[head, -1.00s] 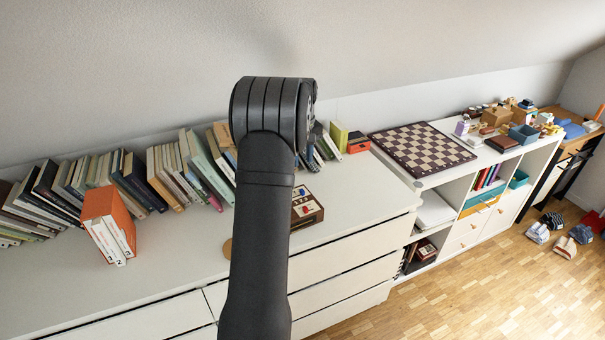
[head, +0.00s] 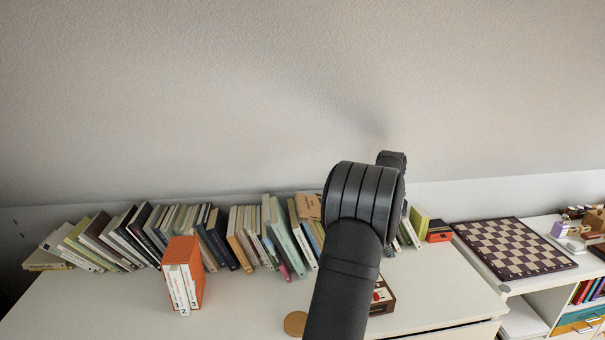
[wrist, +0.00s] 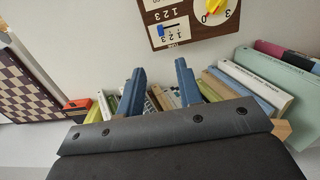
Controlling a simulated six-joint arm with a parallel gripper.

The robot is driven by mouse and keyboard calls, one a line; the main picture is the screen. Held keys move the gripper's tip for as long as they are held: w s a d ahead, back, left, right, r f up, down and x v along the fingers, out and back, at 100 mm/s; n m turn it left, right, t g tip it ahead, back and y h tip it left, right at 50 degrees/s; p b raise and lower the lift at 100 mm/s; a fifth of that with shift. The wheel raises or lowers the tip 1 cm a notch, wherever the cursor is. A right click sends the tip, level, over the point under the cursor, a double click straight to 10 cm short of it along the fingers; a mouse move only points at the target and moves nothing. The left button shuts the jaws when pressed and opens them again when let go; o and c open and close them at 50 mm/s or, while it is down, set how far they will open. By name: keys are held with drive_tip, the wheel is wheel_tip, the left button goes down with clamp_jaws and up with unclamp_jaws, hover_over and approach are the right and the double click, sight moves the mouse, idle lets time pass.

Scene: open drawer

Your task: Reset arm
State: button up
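My gripper (wrist: 160,68) shows in the wrist view as two blue fingers standing apart with nothing between them. It is open and empty, above the white dresser top (head: 120,309), with books beyond the fingers. In the head view my dark arm rises from the bottom, right of centre, and its bent joint hides most of what lies behind. The gripper's fingers cannot be made out there.
A leaning row of books (head: 243,237) lines the wall. An orange box of books (head: 187,272) stands in front. A toy board with a yellow dial (wrist: 190,22) lies near the gripper. A chessboard (head: 513,248) is at right. The dresser's front left is clear.

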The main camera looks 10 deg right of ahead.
wheel_tip(320, 180, down, 16)
drive_tip(key=shift+r, duration=0.25)
drive_tip(key=shift+a, duration=0.2)
drive_tip(key=shift+o, duration=0.2)
drive_tip(key=shift+r, duration=0.1)
